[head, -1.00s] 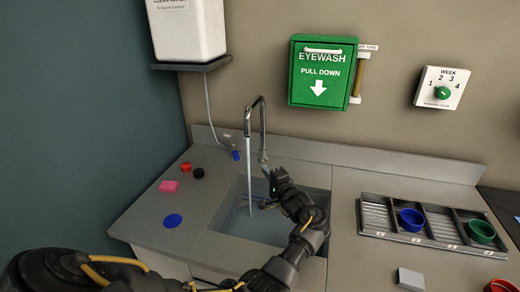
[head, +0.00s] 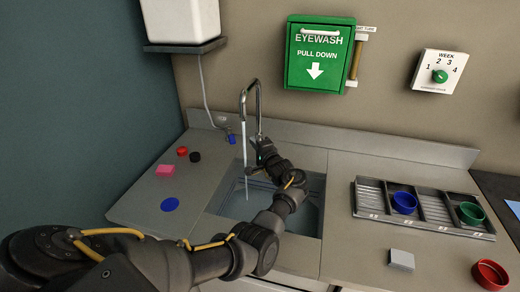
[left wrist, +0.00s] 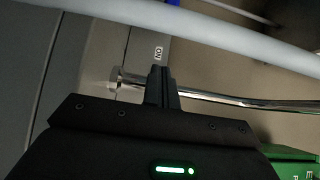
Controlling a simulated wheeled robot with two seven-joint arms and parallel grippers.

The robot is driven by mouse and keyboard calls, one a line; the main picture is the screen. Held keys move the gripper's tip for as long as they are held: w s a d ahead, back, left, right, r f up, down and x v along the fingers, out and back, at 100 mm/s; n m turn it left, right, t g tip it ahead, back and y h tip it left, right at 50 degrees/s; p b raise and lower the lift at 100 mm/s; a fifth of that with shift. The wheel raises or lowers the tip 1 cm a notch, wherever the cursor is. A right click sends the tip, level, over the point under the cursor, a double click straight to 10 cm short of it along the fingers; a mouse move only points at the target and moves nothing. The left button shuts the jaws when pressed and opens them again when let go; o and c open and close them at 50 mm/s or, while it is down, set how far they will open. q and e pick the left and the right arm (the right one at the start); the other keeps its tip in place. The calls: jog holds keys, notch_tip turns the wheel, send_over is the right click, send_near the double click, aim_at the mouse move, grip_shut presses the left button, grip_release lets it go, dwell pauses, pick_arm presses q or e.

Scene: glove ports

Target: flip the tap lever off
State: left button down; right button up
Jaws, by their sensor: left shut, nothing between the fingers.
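The chrome tap (head: 258,108) stands at the back of the sink (head: 222,207), and a pale stream of water (head: 244,150) falls from its spout into the basin. My left gripper (head: 263,150) is shut and empty, right at the tap's base. In the left wrist view, its closed fingers (left wrist: 163,88) overlap the chrome tap (left wrist: 245,102), with an "ON" label (left wrist: 158,53) just beyond the tips. The lever cannot be clearly told apart from the tap body; contact cannot be told. My right gripper is not in view.
A green eyewash box (head: 318,55) and a week dial (head: 439,72) are on the wall. Right of the sink lies a slotted tray (head: 375,197) with blue and green cups.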

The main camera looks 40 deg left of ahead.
aim_at(230, 135)
pick_arm(q)
jog(key=shift+x, duration=1)
jog(key=shift+s+a+r+p, duration=0.1)
jog(key=shift+s+a+p, duration=0.95)
jog(key=shift+a+p, duration=0.1)
jog(key=shift+s+a, duration=0.3)
jog(key=shift+s, duration=0.1)
